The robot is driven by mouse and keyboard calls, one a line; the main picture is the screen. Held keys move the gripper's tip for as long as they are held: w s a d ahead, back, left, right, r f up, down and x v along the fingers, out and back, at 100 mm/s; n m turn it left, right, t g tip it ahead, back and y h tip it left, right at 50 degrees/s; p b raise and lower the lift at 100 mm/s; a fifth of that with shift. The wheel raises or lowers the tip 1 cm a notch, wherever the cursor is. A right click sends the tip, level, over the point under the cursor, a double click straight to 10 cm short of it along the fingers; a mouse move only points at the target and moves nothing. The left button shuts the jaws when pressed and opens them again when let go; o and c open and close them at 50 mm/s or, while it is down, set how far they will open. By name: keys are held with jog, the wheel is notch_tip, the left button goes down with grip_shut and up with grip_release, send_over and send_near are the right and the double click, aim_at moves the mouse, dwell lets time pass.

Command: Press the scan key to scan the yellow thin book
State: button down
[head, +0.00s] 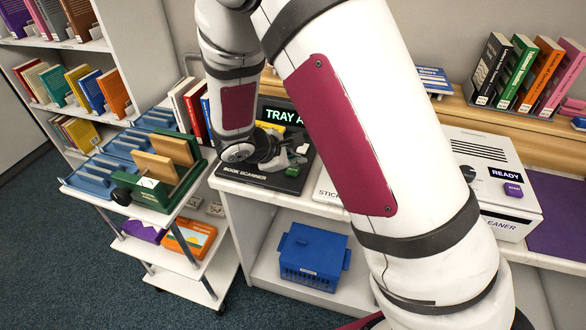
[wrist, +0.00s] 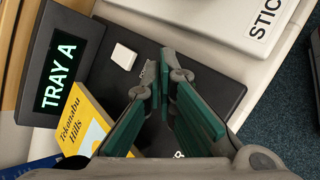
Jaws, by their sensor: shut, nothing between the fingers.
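The yellow thin book (wrist: 85,118), titled "Tekonaba Hills", lies on the black book scanner (wrist: 222,88) at the left of the wrist view; my gripper hides part of it. In the head view, a strip of the book (head: 271,127) shows behind my wrist. A plain white square key (wrist: 123,56) sits on the scanner beside the display (wrist: 58,62), which reads "TRAY A". My gripper (wrist: 165,58) is shut and empty over the scanner, its green-padded fingertips to the right of the white key. My gripper (head: 292,167) is partly hidden by my wrist in the head view.
A cart (head: 88,193) with blue trays and a green holder stands left of the scanner. A white machine (head: 485,145) showing "READY" stands at right. A blue crate (head: 312,258) sits on the shelf below. Books (head: 188,105) stand close behind the scanner's left side.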

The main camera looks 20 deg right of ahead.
aim_at(295, 171)
jog(key=shift+r+p, duration=1.6)
jog(key=shift+r, duration=0.9)
jog(key=shift+r, duration=0.1)
jog(key=s+d+r+m+g+y, duration=0.1)
jog(key=s+d+r+m, duration=0.25)
jog(key=s+r, duration=0.35)
jog(key=s+d+r+m+g+y, duration=0.1)
jog(key=s+d+r+m, duration=0.1)
jog(key=s+r+m, duration=0.4)
jog(key=s+a+r+m+y, duration=0.2)
jog(key=s+r+y, duration=0.1)
jog(key=s, duration=0.6)
jog(key=s+a+r+m+t+y, duration=0.1)
jog(key=s+a+r+m+y, duration=0.2)
jog(key=s, duration=0.6)
jog(key=shift+s+a+r+t, duration=0.2)
jog(key=shift+r+t, duration=0.1)
jog(key=shift+r, duration=0.35)
